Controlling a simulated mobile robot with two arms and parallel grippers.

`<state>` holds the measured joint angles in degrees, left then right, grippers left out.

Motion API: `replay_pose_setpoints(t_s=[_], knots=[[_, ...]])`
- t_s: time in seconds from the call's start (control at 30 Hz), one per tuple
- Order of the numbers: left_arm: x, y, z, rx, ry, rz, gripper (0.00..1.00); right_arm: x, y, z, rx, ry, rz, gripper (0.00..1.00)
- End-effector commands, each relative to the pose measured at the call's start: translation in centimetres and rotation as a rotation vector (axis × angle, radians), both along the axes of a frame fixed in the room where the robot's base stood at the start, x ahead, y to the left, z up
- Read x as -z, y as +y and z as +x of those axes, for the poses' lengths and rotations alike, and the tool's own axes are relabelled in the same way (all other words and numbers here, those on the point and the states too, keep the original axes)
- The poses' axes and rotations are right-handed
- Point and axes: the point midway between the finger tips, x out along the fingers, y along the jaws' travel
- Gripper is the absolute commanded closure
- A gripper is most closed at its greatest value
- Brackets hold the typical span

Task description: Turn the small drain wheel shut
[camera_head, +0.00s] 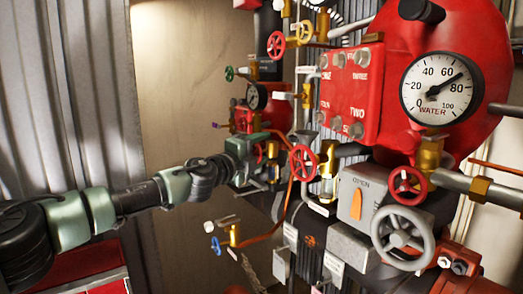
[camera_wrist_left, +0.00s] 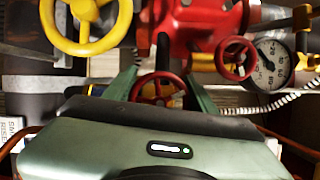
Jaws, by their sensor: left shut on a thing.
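My left gripper (camera_head: 258,153) reaches in from the left to the pipework in the head view. In the left wrist view my left gripper (camera_wrist_left: 162,88) has its green fingers on either side of a small red wheel (camera_wrist_left: 157,91), and it is shut on it. The wheel's lower part is hidden behind the gripper body. In the head view the gripper mostly hides this wheel. I cannot read a label that names it as the drain wheel. My right gripper is in neither view.
A larger red wheel (camera_head: 303,163) stands just right of my gripper. A blue wheel (camera_head: 216,245) is below. A grey handwheel (camera_head: 403,238) and a water gauge (camera_head: 440,88) are at the right. In the wrist view, a yellow wheel (camera_wrist_left: 85,45) and another red wheel (camera_wrist_left: 235,58) are close by.

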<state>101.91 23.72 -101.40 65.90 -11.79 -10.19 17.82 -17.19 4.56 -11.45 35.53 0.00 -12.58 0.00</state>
Motion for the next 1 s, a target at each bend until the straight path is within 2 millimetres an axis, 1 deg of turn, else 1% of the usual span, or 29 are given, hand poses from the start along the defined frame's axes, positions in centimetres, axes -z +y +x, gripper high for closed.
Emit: replay_pose_setpoints(t_s=[0.03,0.4,0.43,0.5,0.83,1.0], knots=[[0.4,0.0,0.0,0.0,0.004,0.003,0.84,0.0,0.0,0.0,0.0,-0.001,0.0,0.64],[0.4,0.0,0.0,0.0,0.005,0.003,0.84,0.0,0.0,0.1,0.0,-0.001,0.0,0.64],[0.4,0.0,0.0,0.0,0.005,0.003,0.39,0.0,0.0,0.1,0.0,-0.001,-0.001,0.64],[0.4,0.0,0.0,0.0,0.005,0.003,0.23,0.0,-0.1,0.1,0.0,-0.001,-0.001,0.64],[0.2,0.1,-0.1,0.0,0.002,0.001,0.23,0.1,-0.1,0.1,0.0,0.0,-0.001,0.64],[0.3,0.8,-1.1,0.0,-0.001,0.0,0.23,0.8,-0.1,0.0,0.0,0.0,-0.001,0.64]])
